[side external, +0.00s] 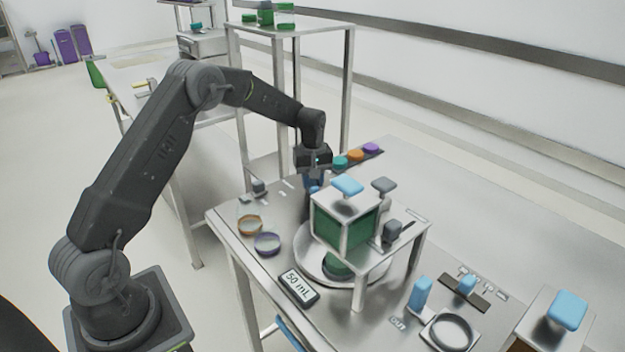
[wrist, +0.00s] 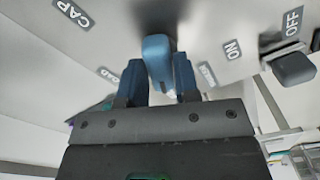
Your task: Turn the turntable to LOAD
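The turntable appears to be the round pale disc (side external: 312,262) low on the steel table, partly hidden under a raised stand with a green box (side external: 338,235). My gripper (side external: 313,187) points down beside that stand, its tips partly hidden in the side view. In the wrist view my gripper (wrist: 159,80) has its two blue fingers apart, one on each side of a blue handle (wrist: 157,55). I cannot tell whether they touch it. Near the handle is a label (wrist: 110,76) partly hidden by a finger; it seems to read LOAD.
A CAP label (wrist: 73,13) and a grey knob (wrist: 293,68) by ON and OFF are near my fingers.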

